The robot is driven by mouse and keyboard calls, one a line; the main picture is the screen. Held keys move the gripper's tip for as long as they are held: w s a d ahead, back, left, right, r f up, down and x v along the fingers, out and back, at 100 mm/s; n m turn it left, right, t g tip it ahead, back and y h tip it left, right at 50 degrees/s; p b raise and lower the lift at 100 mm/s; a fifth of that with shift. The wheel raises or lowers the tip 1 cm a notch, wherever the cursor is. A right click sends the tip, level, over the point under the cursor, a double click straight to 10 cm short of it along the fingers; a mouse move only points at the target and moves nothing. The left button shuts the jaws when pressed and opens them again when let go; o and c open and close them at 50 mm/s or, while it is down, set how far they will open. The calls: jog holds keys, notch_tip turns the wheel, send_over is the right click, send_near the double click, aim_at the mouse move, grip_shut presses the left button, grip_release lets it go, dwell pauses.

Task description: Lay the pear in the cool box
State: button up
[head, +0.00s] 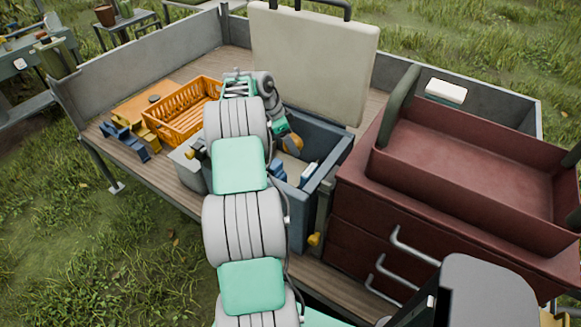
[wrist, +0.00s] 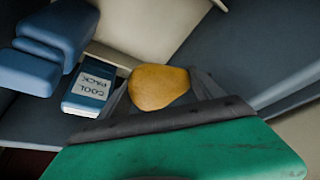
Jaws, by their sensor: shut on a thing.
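The pear (wrist: 158,86) is yellow-orange and sits between the fingers of my gripper (wrist: 160,92) in the wrist view. In the head view the pear (head: 292,143) shows at the end of my gripper (head: 287,137), over the open cool box (head: 327,183). The cool box is dark blue-grey, with its cream lid (head: 312,62) raised at the back. A blue cool pack (wrist: 89,88) with a white label lies in the box beside the pear. Whether the pear touches the box floor I cannot tell. My arm hides the box's left part.
An orange crate (head: 184,113) stands left of the box on the wooden truck bed. A dark red drawer chest (head: 370,225) with a tray top stands close on the right. Blue blocks (wrist: 58,42) lie near the cool pack.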

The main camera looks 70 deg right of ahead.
notch_tip(320, 180, down, 11)
jog(key=shift+r+p, duration=0.2)
jog(key=shift+p, duration=0.6)
jog(key=shift+f+b, duration=0.3)
jog(key=o, duration=1.6)
jog(key=shift+r, duration=0.1)
jog(key=shift+r+p, duration=0.25)
jog(key=shift+p, duration=0.1)
jog(key=b+v, duration=0.2)
jog(key=v, duration=0.9)
jog(key=shift+w+a+r, duration=0.15)
jog(key=shift+w+r, duration=0.05)
jog(key=shift+r, duration=0.1)
jog(key=shift+r, duration=0.1)
